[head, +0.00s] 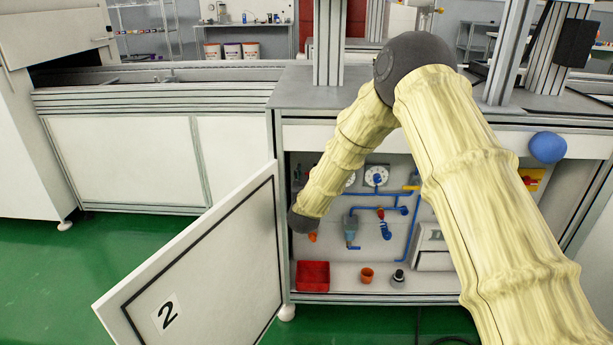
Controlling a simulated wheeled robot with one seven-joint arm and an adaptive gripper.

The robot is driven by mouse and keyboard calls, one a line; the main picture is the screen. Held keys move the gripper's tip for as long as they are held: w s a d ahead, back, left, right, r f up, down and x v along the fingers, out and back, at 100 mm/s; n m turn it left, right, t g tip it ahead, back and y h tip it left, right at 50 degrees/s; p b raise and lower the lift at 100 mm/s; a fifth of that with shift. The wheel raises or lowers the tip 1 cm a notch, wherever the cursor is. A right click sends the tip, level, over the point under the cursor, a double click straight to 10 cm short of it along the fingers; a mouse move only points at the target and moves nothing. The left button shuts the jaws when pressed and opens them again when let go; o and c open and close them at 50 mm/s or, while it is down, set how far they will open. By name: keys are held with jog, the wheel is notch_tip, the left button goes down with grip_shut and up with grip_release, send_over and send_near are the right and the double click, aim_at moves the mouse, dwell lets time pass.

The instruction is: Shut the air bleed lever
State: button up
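Inside the open cabinet is blue air piping (415,225) with a round white gauge (377,176). A small red part (380,213) with a blue piece (386,230) below it sits on the piping, and a yellow lever-like part (411,187) is at the upper right, partly covered by my arm. I cannot tell which of these is the air bleed lever, or its position. My sleeved arm bends down into the left of the cabinet opening and ends in a dark wrist. My gripper's fingers are not visible. A small orange part (313,237) shows just below the wrist.
The cabinet door (215,265), marked 2, stands open to the left. On the cabinet floor are a red bin (313,276), an orange cup (367,275) and a dark-topped round object (398,278). A grey box (432,247) is at right. Green floor is clear at left.

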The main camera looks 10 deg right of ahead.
jog(key=shift+c, duration=0.4)
grip_shut()
jog(key=shift+d, duration=0.1)
jog(key=m, duration=0.1)
jog(key=d+m+p, duration=0.1)
jog(key=shift+s+m, duration=0.15)
jog(key=shift+m, duration=0.25)
jog(key=shift+s+d+f+m, duration=0.1)
jog(key=shift+d+f+m, duration=0.55)
jog(key=shift+m, duration=1.85)
jog(key=shift+s+d+f+m, duration=0.15)
jog(key=shift+d+f+m, duration=0.5)
jog(key=shift+m, duration=1.85)
jog(key=shift+s+d+f+m, duration=0.2)
jog(key=shift+f+m, duration=0.75)
jog(key=shift+m, duration=1.55)
